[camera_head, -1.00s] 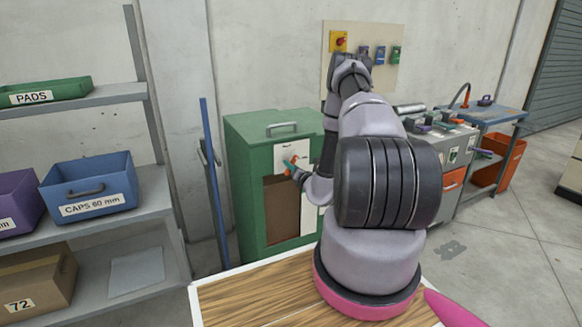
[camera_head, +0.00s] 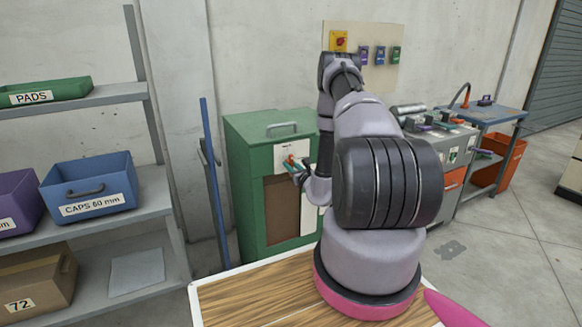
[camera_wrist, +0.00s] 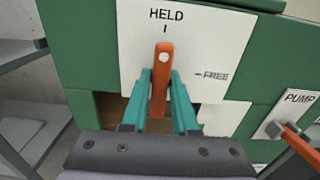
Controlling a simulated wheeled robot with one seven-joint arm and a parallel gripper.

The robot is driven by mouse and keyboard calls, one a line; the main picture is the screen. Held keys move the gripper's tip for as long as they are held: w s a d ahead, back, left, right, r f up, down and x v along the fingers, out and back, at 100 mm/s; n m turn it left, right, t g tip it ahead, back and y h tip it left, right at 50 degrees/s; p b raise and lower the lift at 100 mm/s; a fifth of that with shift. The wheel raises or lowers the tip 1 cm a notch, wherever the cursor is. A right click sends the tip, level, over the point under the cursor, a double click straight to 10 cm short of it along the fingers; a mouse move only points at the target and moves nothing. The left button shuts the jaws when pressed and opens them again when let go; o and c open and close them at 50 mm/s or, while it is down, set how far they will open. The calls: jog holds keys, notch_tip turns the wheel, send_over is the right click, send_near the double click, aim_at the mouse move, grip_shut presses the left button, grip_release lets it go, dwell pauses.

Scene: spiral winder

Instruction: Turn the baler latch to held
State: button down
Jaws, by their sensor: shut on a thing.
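The baler (camera_head: 248,170) is a green cabinet with a handle on its top, left of my arm in the head view. Its latch (camera_wrist: 162,65) is an orange lever on a white plate (camera_wrist: 195,38) in the wrist view. The lever stands upright, its upper end just below the HELD mark; the FREE mark is to its right. My gripper (camera_wrist: 161,82) has teal fingers on both sides of the lever and is shut on it. In the head view my gripper (camera_head: 294,168) is small and partly hidden by my wrist.
A second orange lever (camera_wrist: 299,145) beside a PUMP label sits low right in the wrist view. A blue pole (camera_head: 213,180) stands left of the baler. Shelves with bins (camera_head: 88,185) are at the left. A wood-topped surface (camera_head: 265,295) is in front.

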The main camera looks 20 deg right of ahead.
jog(key=shift+s+f, duration=0.1)
jog(key=c, duration=0.8)
grip_release()
jog(key=shift+o, duration=0.2)
jog(key=s, duration=1)
jog(key=shift+s+d, duration=0.15)
jog(key=shift+s, duration=0.2)
